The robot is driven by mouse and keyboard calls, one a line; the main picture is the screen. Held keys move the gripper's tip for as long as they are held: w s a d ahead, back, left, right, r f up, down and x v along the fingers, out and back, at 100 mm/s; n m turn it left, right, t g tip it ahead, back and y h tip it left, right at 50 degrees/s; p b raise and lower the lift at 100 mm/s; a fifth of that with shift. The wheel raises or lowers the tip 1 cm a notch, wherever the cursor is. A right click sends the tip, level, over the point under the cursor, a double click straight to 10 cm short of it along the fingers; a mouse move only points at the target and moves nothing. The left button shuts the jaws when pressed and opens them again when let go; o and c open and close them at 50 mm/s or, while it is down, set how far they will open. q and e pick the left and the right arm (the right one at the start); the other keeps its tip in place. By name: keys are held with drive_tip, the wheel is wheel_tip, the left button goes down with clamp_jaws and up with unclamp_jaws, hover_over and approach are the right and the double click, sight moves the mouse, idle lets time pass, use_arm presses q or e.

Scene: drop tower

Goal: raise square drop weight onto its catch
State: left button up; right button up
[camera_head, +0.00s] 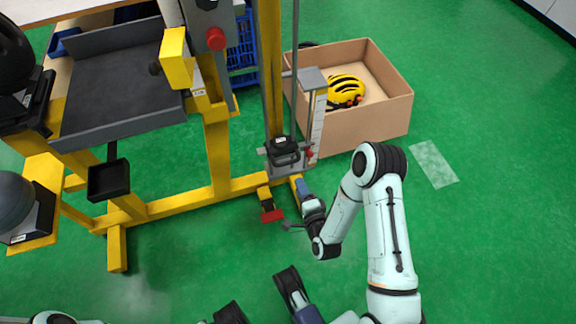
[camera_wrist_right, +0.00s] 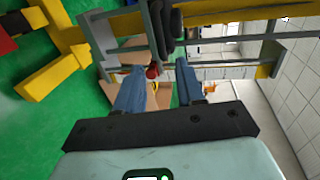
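The drop weight, a dark block (camera_head: 284,148), sits low between the tower's upright rails, just above the grey base plate. In the right wrist view a dark block (camera_wrist_right: 168,22) shows at the top against the rails. My right gripper (camera_head: 302,187) is low in front of the tower foot, just below and right of the weight. In the wrist view its two blue fingers (camera_wrist_right: 159,78) are apart with nothing held between them. A small red knob (camera_wrist_right: 152,72) appears beyond the gap. I cannot make out the catch. My left gripper is not clearly visible.
A cardboard box (camera_head: 392,118) with a yellow helmet (camera_head: 346,90) stands behind the tower to the right. The yellow frame (camera_head: 218,150) carries a grey tray (camera_head: 115,85) on the left.

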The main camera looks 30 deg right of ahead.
sight(289, 162)
drive_tip(key=b+x, duration=0.3)
drive_tip(key=x, duration=0.9)
drive_tip(key=shift+w+f, duration=0.2)
drive_tip(key=shift+w, duration=0.2)
use_arm(q)
drive_tip(key=s+f+g, duration=0.2)
drive_tip(key=s+f, duration=0.2)
drive_tip(key=s, duration=0.3)
drive_tip(key=shift+a+n+g, duration=0.3)
drive_tip(key=shift+a, duration=0.1)
use_arm(e)
clamp_jaws()
